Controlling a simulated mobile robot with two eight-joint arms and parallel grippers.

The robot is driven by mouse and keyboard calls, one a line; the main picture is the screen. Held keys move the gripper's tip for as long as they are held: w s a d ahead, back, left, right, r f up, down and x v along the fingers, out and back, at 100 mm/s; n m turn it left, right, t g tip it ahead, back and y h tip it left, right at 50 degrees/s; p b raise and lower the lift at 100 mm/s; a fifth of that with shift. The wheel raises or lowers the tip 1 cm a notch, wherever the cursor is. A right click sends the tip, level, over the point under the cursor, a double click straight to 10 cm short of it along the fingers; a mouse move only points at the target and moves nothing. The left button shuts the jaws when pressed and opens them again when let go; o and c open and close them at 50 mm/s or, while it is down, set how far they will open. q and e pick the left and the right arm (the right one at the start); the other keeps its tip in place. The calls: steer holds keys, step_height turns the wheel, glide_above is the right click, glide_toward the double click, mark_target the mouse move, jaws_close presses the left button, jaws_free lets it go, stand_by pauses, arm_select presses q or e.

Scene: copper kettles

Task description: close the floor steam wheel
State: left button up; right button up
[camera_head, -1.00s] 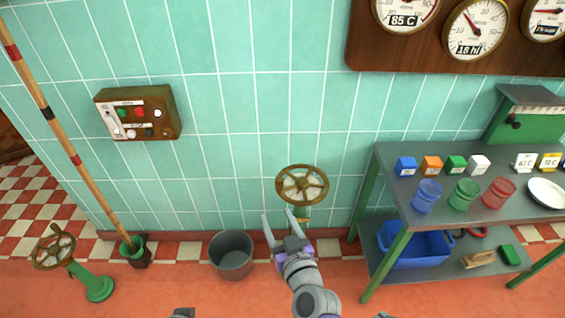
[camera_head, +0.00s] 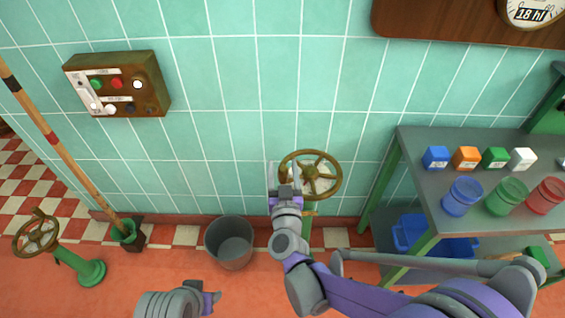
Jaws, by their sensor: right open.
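A brass-coloured handwheel (camera_head: 333,188) stands on a green post by the tiled wall, in the middle of the view. My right gripper (camera_head: 284,172) is open at the wheel's left side. In the picture the left part of its rim lies between the two fingers; I cannot tell whether they touch it. The hand covers part of the post. A second brown handwheel (camera_head: 38,237) on a green floor stand (camera_head: 88,270) is at the far left, away from both grippers. Part of my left gripper (camera_head: 208,300) shows at the bottom edge; its fingers cannot be made out.
A grey bucket (camera_head: 230,243) stands on the floor left of the middle wheel. A long pole (camera_head: 62,150) leans in a green holder at left. A grey table (camera_head: 440,205) with jars and coloured blocks is at right. A control box (camera_head: 118,84) hangs on the wall.

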steer(key=shift+w, duration=1.15)
jaws_close()
stand_by(0.6)
